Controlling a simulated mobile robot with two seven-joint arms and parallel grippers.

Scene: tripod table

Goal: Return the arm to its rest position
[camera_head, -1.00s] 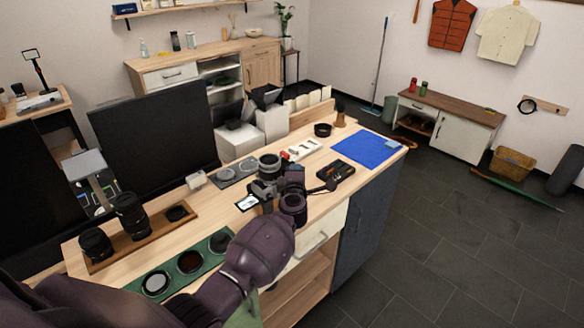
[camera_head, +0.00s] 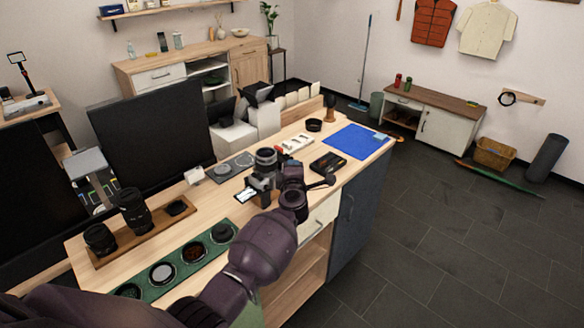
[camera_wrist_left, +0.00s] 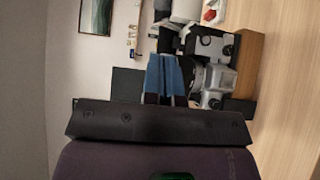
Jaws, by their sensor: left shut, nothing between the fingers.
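My left arm comes in from the lower left in the head view and reaches over the bench's front edge. Its left gripper (camera_head: 292,175) is mostly hidden behind the wrist, beside a camera (camera_head: 258,188) on the bench. In the left wrist view the blue fingers (camera_wrist_left: 166,75) are together with nothing between them. A grey and black camera (camera_wrist_left: 212,70) shows right of them; whether they touch is unclear. My right gripper is not in view.
The wooden bench (camera_head: 215,262) holds a green tray (camera_head: 147,286) with several round filters, a wooden tray (camera_head: 147,236) with lenses, a black box (camera_head: 328,163) and a blue mat (camera_head: 354,141). A dark monitor (camera_head: 150,130) stands behind.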

